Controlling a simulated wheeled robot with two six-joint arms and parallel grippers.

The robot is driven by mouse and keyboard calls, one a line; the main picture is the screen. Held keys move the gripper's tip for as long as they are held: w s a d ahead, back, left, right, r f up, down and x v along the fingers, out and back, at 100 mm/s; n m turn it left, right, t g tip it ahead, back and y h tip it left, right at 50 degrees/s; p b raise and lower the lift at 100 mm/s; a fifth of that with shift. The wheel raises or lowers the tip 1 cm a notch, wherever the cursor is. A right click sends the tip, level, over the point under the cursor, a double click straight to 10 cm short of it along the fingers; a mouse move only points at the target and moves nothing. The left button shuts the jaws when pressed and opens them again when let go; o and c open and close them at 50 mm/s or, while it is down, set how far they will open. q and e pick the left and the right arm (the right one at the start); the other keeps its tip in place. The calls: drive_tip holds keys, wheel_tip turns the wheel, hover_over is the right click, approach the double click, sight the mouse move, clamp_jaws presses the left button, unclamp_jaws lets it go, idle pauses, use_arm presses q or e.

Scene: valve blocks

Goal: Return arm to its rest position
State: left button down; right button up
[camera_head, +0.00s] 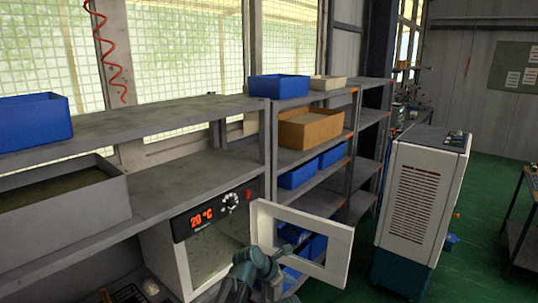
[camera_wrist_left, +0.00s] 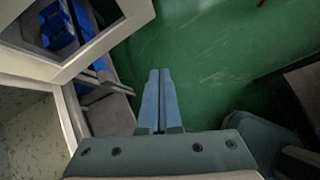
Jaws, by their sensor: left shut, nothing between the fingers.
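My left gripper (camera_wrist_left: 160,100) shows in the wrist view with its two blue-grey fingers together and nothing between them. It points over the green floor. In the head view my left arm (camera_head: 258,268) is at the bottom centre, in front of the open door (camera_head: 338,265) of a white cabinet. Its fingers are hard to make out there. The door frame also shows at the upper left of the wrist view (camera_wrist_left: 112,35). My right gripper is in neither view.
Grey shelves (camera_head: 170,190) hold blue bins (camera_head: 279,87) and a brown box (camera_head: 310,128). A white and teal machine (camera_head: 420,195) stands at the right. Green floor (camera_head: 480,215) is open beyond it.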

use_arm(q)
drive_tip(key=s+a+f+m+g+y, duration=0.2)
drive_tip(key=s+a+f+m+y, duration=0.1)
drive_tip(key=s+a+m, duration=0.8)
drive_tip(key=s+a+f+m+g+y, duration=0.2)
drive_tip(key=s+a+f+m+y, duration=0.15)
drive_tip(key=s+a+m, duration=0.75)
drive_tip(key=s+d+f+m+b, duration=0.2)
drive_tip(key=d+b, duration=0.1)
drive_tip(key=d, duration=0.1)
drive_tip(key=s+d+f+m+g+y+b, duration=0.1)
drive_tip(key=d+f+m+b, duration=0.1)
drive_tip(key=d, duration=0.3)
drive_tip(key=shift+s+f+m+b, duration=0.35)
drive_tip(key=shift+f+m+b, duration=0.05)
drive_tip(key=shift+f+m, duration=0.1)
